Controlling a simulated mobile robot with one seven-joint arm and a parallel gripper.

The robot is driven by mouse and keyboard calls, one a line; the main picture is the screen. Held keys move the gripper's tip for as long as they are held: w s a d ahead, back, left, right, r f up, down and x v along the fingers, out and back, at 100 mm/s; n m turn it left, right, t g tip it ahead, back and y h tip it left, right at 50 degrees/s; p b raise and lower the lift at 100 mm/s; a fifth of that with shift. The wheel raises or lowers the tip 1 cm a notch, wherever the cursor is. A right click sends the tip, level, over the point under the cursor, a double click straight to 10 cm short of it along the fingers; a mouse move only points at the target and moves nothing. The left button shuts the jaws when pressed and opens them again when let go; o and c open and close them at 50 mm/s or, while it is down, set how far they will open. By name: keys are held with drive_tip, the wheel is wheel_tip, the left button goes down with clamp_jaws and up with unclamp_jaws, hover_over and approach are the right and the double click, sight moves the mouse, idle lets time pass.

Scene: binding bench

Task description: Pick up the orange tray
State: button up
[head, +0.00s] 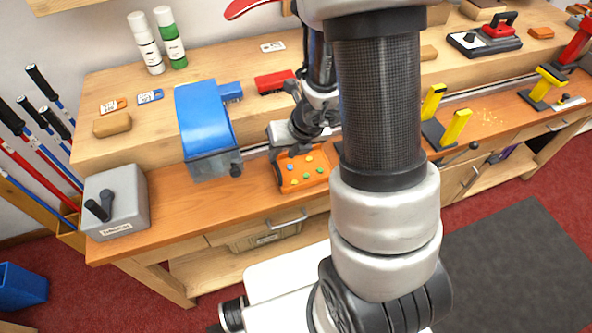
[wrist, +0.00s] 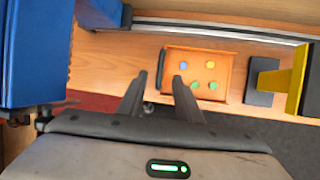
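The orange tray (head: 318,182) lies on the front strip of the wooden bench, with several small blue, yellow and green round pieces in it. In the wrist view the tray (wrist: 221,88) is ahead of my gripper, with a dark bar (wrist: 161,68) along its left end. My gripper (wrist: 157,84) is open and empty. The dark bar appears between its fingertips, and the right fingertip overlaps the tray's left part. I cannot tell how far above the tray the fingers are. In the head view my arm hides part of the gripper area.
A blue machine (head: 203,115) stands left of the tray. Yellow-handled dark blocks (head: 440,132) stand to its right. A metal rail (wrist: 215,29) runs behind it. A grey box (head: 117,204) sits at the bench's left end. A drawer handle (head: 288,221) is below the bench edge.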

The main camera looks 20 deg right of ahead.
sight(276, 163)
drive_tip(key=b+x, duration=0.1)
drive_tip(key=x, duration=0.3)
drive_tip(key=shift+a+f, duration=0.1)
drive_tip(key=shift+f, duration=0.1)
drive_tip(key=b+x, duration=0.1)
drive_tip(key=x, duration=0.4)
drive_tip(key=shift+w+b, duration=0.15)
drive_tip(key=shift+b, duration=0.25)
clamp_jaws()
